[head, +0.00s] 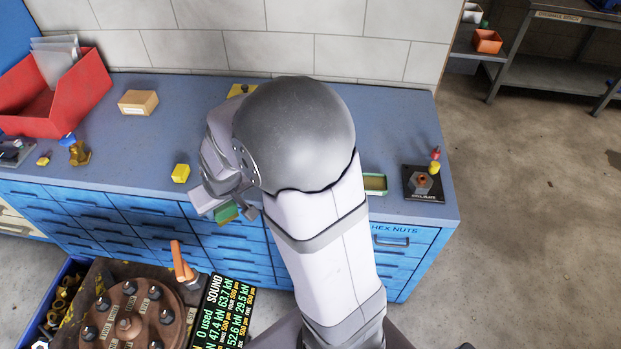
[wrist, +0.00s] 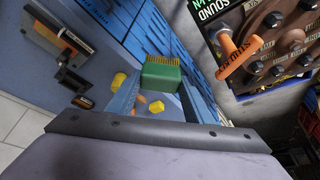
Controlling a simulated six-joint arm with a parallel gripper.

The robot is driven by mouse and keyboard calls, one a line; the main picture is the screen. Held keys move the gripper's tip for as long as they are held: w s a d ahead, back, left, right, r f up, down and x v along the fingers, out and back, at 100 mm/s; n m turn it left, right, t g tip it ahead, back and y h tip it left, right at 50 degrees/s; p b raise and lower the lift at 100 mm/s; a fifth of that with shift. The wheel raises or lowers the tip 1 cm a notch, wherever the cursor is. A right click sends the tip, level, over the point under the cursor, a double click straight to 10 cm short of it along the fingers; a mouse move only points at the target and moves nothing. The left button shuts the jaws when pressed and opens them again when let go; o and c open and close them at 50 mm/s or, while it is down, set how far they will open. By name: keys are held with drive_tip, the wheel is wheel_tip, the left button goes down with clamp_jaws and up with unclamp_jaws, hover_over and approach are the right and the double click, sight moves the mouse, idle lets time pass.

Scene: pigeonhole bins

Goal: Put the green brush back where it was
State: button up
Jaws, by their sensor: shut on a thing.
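The green brush (wrist: 161,76) is between the two fingers of my gripper (wrist: 160,98) in the wrist view, with its yellow bristles pointing away from the wrist. My gripper is shut on it. In the head view the brush (head: 227,213) shows as a small green piece at my gripper (head: 226,206), over the front edge of the blue bench (head: 300,150). My arm hides much of the brush and the middle of the bench in that view. I cannot tell which spot the brush came from.
A yellow block (head: 181,173) stands left of my gripper. A green-edged tray (head: 375,184) and a black plate with a nut (head: 423,184) are on the right. A red bin (head: 68,98) and cardboard box (head: 138,102) are on the left. An orange handle (head: 182,262) rises in front.

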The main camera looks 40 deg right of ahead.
drive_tip(key=c, duration=0.6)
drive_tip(key=shift+w+d, duration=0.15)
drive_tip(key=shift+w, duration=0.1)
drive_tip(key=w+d+m+h, duration=0.1)
drive_tip(key=w+d+m, duration=0.1)
drive_tip(key=w+d, duration=0.45)
drive_tip(key=w+d+f+m, duration=0.1)
drive_tip(key=w+d, duration=0.2)
drive_tip(key=d, duration=0.7)
drive_tip(key=w+d+m+h, duration=0.1)
drive_tip(key=w+d+m, duration=0.1)
drive_tip(key=w+d, duration=0.5)
drive_tip(key=shift+s+d+f+m+g+h, duration=0.25)
drive_tip(key=shift+s+d+f+m, duration=1)
drive_tip(key=shift+d, duration=3.35)
drive_tip(key=shift+s+d+f+m+g+h, duration=0.1)
drive_tip(key=shift+s+d+f+g+h, duration=0.2)
drive_tip(key=shift+s+d, duration=3.1)
drive_tip(key=shift+s+d+f+m+g+h, duration=0.15)
drive_tip(key=shift+s+d+f+m, duration=0.6)
drive_tip(key=shift+d, duration=5.05)
drive_tip(key=shift+w, duration=0.25)
